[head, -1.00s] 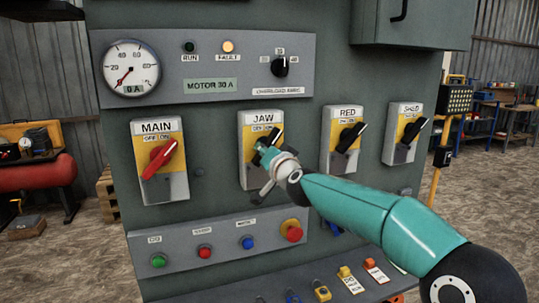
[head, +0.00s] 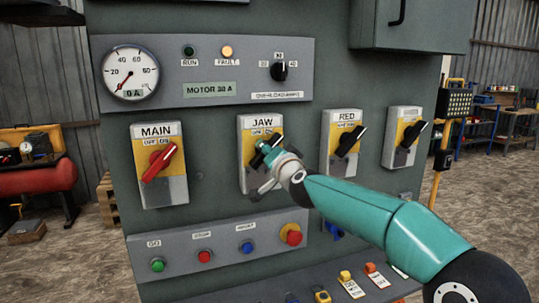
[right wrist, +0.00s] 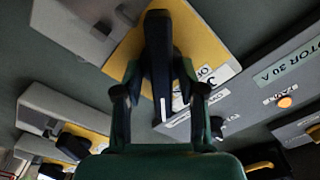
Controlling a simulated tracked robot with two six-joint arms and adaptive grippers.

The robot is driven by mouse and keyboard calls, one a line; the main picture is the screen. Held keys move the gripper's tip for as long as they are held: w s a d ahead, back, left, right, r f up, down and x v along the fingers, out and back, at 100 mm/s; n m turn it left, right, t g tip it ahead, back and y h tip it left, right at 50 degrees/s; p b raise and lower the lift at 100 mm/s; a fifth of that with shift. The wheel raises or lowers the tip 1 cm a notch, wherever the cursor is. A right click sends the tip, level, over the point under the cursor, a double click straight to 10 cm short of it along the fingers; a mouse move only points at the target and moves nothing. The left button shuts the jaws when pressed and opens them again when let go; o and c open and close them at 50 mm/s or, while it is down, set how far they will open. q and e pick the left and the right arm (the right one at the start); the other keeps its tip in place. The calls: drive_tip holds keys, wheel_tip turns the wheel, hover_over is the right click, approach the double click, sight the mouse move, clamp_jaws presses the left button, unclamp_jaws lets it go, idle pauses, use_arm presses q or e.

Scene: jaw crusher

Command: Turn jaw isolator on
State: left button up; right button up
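The jaw isolator (head: 251,182) is a pale box with a yellow plate under a JAW label, in the middle of the cabinet front. Its black handle (right wrist: 158,45) slants up to the right in the head view. My right gripper (right wrist: 158,88) is at this handle, with one finger on each side of it. Gaps show between handle and fingers in the right wrist view, so the gripper looks open around it. In the head view the right gripper (head: 268,158) covers the handle's lower part. My left gripper is not in view.
The MAIN isolator (head: 160,165) with a red handle is to the left. The RED isolator (head: 343,145) and another isolator (head: 403,138) are to the right. A push-button panel (head: 220,245) juts out below. The gauge panel (head: 200,75) is above, its FAULT lamp (head: 227,51) lit amber.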

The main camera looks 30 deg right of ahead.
drive_tip(key=shift+w+a+f, duration=0.15)
drive_tip(key=shift+a+f, duration=0.05)
drive_tip(key=shift+a, duration=0.05)
drive_tip(key=v, duration=1.2)
drive_tip(key=shift+d, duration=0.1)
